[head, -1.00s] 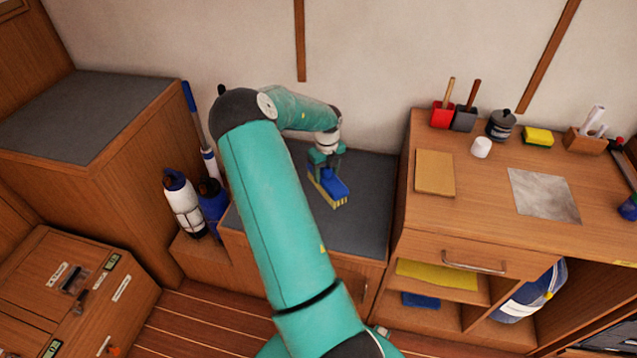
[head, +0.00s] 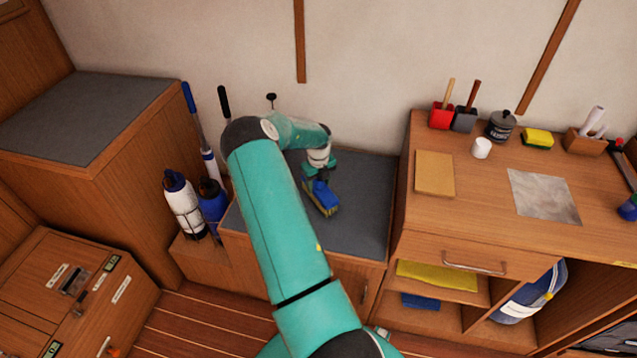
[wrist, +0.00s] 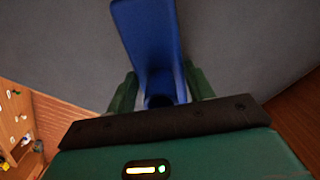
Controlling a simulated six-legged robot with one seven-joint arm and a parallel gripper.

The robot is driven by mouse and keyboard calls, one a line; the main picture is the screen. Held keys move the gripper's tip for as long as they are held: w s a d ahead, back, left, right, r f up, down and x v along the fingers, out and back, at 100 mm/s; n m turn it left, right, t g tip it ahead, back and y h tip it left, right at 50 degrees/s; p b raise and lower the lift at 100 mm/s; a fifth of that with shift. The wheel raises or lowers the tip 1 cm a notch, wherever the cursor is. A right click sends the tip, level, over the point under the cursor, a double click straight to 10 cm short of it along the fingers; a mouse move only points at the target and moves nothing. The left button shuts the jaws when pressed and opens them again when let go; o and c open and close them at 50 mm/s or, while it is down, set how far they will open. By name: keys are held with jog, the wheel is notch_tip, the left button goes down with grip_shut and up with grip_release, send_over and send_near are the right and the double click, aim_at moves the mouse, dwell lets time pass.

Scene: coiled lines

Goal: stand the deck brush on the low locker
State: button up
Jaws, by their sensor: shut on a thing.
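The deck brush (head: 322,198) has a blue body with a yellow bristle edge. In the head view it is over the grey top of the low locker (head: 360,210), tilted, in the middle of the picture. My gripper (head: 318,176) is shut on the brush from above. In the wrist view the blue brush (wrist: 150,50) lies between the two green fingers (wrist: 155,95), with the grey locker top behind it. I cannot tell whether the bristles touch the locker top. My arm hides the locker's left part.
A workbench (head: 480,215) with pots, a sponge (head: 537,138) and a white cup (head: 481,148) stands at the right. Bottles (head: 184,205) stand at the left, beside a taller locker (head: 80,110). The locker top is bare right of the brush.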

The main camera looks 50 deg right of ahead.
jog(key=o, duration=1)
notch_tip(320, 180, up, 12)
jog(key=w+a+r+n+t+y, duration=0.1)
jog(key=w+a+r+n, duration=0.1)
jog(key=a+r+n, duration=0.6)
jog(key=w+a+r+n+t, duration=0.1)
jog(key=w+a+r+n, duration=0.15)
jog(key=a+r, duration=0.5)
jog(key=s+a+r+n+t, duration=0.1)
jog(key=a+r+n, duration=0.35)
jog(key=a, duration=0.35)
jog(key=s+a+r+n, duration=0.2)
jog(key=a+r+n, duration=0.1)
jog(key=a+n, duration=0.3)
jog(key=s+a+r+n+t, duration=0.1)
jog(key=s+a+r+n, duration=0.1)
jog(key=s+a+n, duration=0.5)
jog(key=s+a+r+n+t+h, duration=0.1)
jog(key=s+a+r+n, duration=0.2)
jog(key=s+a+n, duration=0.5)
jog(key=a+n, duration=0.4)
jog(key=shift+s+a+r+t, duration=0.25)
jog(key=shift+a+r+t, duration=0.05)
